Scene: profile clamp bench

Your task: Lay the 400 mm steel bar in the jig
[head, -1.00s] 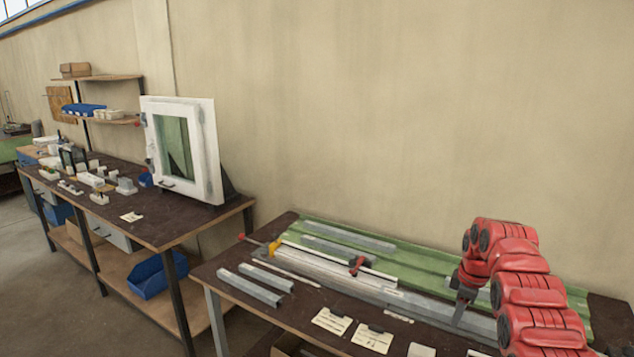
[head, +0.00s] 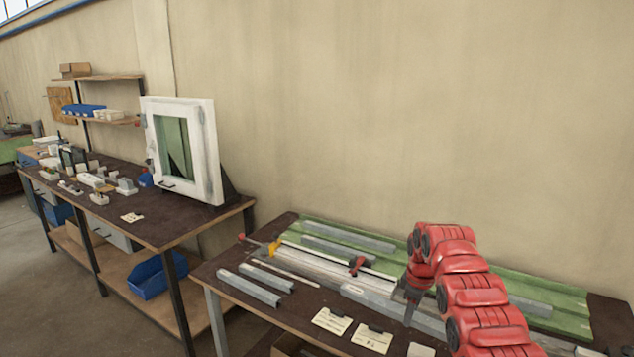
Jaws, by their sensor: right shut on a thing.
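My right gripper (head: 408,296) comes in from the right and points down, shut on a long grey bar (head: 372,301) with a small pale label near its left end. The bar slants along the front side of the jig (head: 318,266), a pale grey bed with a yellow clamp part (head: 275,247) and a red-and-black clamp part (head: 357,265). I cannot tell whether the bar touches the jig or hangs just above it. Its right part is hidden behind my right arm. My left gripper is not in view.
Two grey bars (head: 250,288) lie at the bench's left front, with a thin pale strip (head: 285,275) beside them. More bars (head: 350,240) lie on the green surface (head: 310,222) behind the jig. Cards (head: 332,320) lie along the front. A second bench (head: 150,222) with a white frame stands left.

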